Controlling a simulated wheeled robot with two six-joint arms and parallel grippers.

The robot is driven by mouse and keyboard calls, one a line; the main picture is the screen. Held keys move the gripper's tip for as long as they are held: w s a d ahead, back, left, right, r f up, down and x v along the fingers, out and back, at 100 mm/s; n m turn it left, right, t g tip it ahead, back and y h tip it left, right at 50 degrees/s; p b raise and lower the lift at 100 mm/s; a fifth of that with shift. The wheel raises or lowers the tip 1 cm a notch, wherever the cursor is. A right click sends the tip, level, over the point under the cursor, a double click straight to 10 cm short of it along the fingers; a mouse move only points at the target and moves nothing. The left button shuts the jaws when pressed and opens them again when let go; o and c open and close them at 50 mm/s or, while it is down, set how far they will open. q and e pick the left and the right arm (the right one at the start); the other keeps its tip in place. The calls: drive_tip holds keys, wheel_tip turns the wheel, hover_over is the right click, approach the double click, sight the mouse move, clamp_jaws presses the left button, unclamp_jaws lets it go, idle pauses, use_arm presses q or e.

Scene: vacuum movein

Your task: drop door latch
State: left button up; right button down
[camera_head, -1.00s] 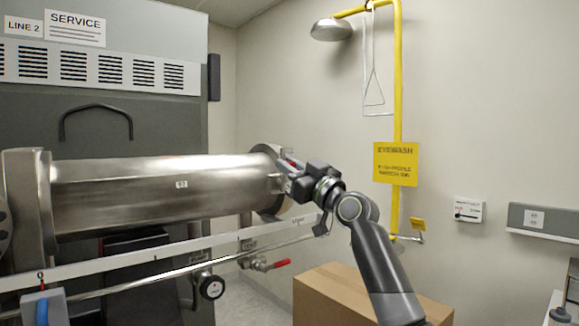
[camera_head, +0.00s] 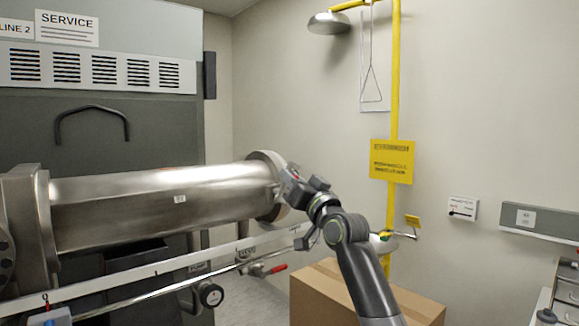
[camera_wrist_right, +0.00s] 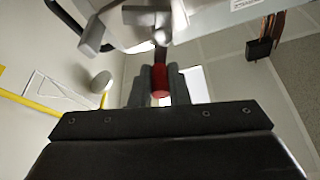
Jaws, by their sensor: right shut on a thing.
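A steel cylinder chamber (camera_head: 160,205) lies level across the left of the head view, with a round flange (camera_head: 268,165) at its right end. My right gripper (camera_head: 288,180) is at that flange, in front of its right face. In the right wrist view the gripper fingers (camera_wrist_right: 158,88) are shut on a red-tipped latch handle (camera_wrist_right: 160,80). The latch's metal bracket (camera_wrist_right: 150,18) shows above it, on the chamber end. In the head view my gripper hides the handle. My left gripper is out of view.
A cardboard box (camera_head: 320,290) stands below my right arm. A rail (camera_head: 150,268) and a pipe with a gauge (camera_head: 211,295) and a red-handled valve (camera_head: 275,269) run below the chamber. A yellow eyewash pipe (camera_head: 394,100) stands at the wall behind.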

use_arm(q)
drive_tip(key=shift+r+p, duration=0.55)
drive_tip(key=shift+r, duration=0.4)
use_arm(e)
drive_tip(key=shift+w+d+m+h, duration=0.15)
drive_tip(key=shift+m+h, duration=0.15)
drive_tip(key=shift+m, duration=0.4)
drive_tip(key=c, duration=1.8)
unclamp_jaws()
drive_tip(key=shift+o, duration=0.6)
drive_tip(key=shift+d+f, duration=0.15)
drive_tip(key=shift+d, duration=0.05)
drive_tip(key=shift+a, duration=0.1)
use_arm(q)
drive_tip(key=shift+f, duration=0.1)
